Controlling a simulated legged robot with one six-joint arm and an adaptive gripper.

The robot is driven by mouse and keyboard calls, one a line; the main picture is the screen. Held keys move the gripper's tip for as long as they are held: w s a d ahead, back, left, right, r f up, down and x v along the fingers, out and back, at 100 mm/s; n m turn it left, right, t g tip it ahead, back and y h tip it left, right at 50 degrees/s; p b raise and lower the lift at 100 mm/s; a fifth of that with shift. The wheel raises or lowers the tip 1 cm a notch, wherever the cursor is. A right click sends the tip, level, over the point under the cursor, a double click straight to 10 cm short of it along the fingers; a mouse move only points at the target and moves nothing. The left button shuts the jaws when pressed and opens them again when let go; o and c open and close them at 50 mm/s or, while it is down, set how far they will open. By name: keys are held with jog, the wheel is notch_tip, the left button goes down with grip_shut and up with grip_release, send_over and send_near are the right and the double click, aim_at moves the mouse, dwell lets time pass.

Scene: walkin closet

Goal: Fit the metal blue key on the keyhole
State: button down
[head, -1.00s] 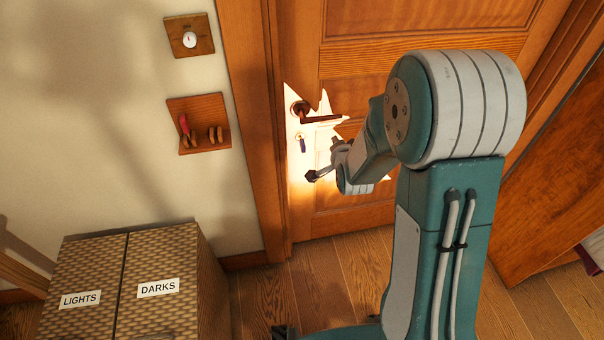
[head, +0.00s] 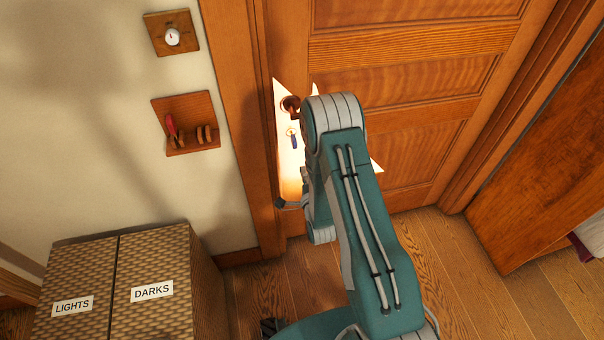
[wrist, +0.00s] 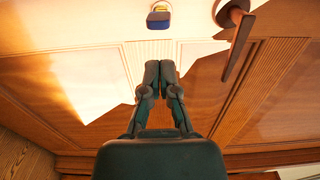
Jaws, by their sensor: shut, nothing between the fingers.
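The blue key (head: 294,142) is at the brass keyhole (head: 291,131) on the door's lit area, below the dark door handle (head: 291,106). How deep it sits in the hole I cannot tell. In the wrist view the blue key (wrist: 158,19) is near the top edge, with the handle (wrist: 236,38) to its right. My gripper (wrist: 160,68) is shut and empty, its fingertips apart from the key in that picture. In the head view my gripper (head: 283,203) is below the key, partly hidden by my arm, which also covers part of the handle.
A wooden wall rack (head: 199,105) with pegs holds a red item (head: 171,127). A dial (head: 172,37) is above it. Wicker hampers (head: 70,275) labelled LIGHTS and DARKS stand at lower left. A wooden panel (head: 535,160) stands at right. Floor is clear before the door.

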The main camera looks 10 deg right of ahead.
jog(key=shift+w, duration=3.65)
send_near(295, 146)
jog(key=s, duration=0.3)
